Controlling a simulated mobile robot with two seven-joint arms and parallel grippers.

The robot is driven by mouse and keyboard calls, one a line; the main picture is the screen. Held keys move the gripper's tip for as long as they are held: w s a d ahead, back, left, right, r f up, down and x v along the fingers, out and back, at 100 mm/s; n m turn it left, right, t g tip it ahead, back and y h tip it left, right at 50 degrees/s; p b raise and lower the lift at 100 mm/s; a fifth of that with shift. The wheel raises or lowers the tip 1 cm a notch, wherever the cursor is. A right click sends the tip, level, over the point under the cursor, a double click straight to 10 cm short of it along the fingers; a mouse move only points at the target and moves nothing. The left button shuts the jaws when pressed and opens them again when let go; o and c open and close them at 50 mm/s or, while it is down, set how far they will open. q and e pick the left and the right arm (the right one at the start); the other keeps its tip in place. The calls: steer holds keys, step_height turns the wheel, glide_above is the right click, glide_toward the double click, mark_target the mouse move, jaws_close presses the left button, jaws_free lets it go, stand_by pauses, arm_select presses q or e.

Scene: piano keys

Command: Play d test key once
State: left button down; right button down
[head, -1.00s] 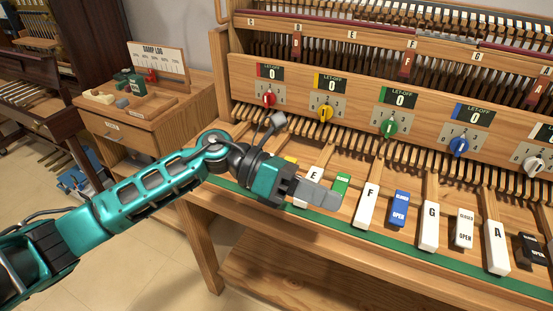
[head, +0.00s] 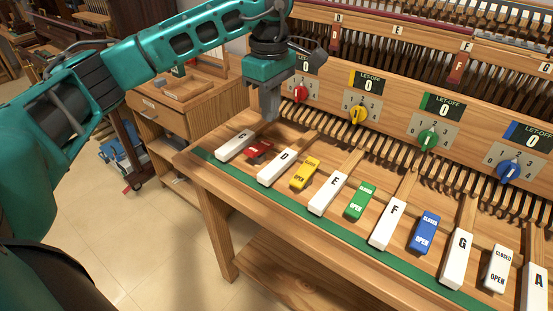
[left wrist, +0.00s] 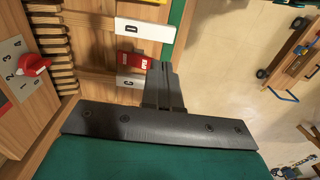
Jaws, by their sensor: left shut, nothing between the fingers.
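The white D key (head: 276,167) lies in the front row of keys, between the red switch block (head: 258,152) and the yellow switch block (head: 305,172). The D key also shows in the left wrist view (left wrist: 141,28), above the red block (left wrist: 134,61) and the C key (left wrist: 130,82). My left gripper (head: 269,116) is shut and empty. It points down, behind and above the red block and the near end of the C and D keys, apparently not touching a key. My right gripper is out of view.
More white keys, E (head: 328,194), F (head: 389,224) and G (head: 458,258), run to the right with coloured blocks between them. The let-off panel with a red knob (head: 299,94) and a yellow knob (head: 358,116) stands behind. A wooden side cabinet (head: 180,110) is at the left.

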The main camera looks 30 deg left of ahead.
mark_target(271, 171)
arm_select(q)
step_height(271, 171, down, 14)
steer(key=shift+f, duration=0.1)
stand_by(0.6)
steer(key=shift+s+f+b, duration=0.15)
steer(key=shift+f+b, duration=0.35)
steer(key=shift+f, duration=0.25)
steer(key=shift+r+p, duration=0.8)
steer(key=shift+r, duration=0.35)
